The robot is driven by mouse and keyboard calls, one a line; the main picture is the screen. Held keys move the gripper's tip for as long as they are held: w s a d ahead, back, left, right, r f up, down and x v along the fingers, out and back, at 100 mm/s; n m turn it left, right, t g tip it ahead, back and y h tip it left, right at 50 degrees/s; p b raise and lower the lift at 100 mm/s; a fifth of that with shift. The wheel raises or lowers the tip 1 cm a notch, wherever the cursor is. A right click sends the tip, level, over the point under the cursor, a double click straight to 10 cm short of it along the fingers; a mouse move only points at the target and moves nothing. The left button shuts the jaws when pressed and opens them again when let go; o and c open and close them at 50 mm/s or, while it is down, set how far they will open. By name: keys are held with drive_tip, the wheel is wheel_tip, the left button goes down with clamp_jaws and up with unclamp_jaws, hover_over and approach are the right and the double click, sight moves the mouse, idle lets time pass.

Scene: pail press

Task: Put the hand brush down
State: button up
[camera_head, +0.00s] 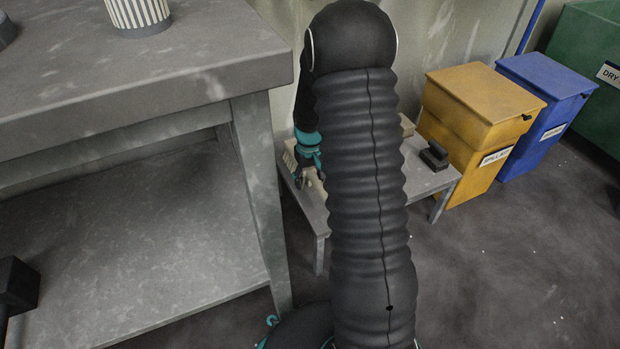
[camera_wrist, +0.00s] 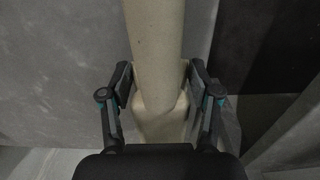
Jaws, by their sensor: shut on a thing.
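My gripper (camera_head: 309,163) is at the far end of my arm, over the left part of a low grey bench. In the wrist view my gripper (camera_wrist: 159,85) is shut on the hand brush (camera_wrist: 157,40), a pale beige piece with a long narrow body that widens between the fingers. In the head view a small pale part of the brush (camera_head: 290,160) shows beside the fingers. My arm hides much of it, and I cannot tell whether it touches the bench.
The low bench (camera_head: 432,183) carries a dark block-like object (camera_head: 434,155) at its right. A tall grey workbench (camera_head: 170,70) stands at the left with a striped container (camera_head: 138,14). Yellow (camera_head: 475,110) and blue (camera_head: 548,105) bins stand beyond; the right floor is open.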

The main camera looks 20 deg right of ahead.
sight(310, 169)
drive_tip(key=shift+f, duration=0.15)
drive_tip(key=o, duration=1.2)
wheel_tip(310, 169, up, 12)
drive_tip(key=shift+r+p, duration=0.2)
drive_tip(key=shift+p, duration=0.8)
drive_tip(key=shift+s, duration=0.1)
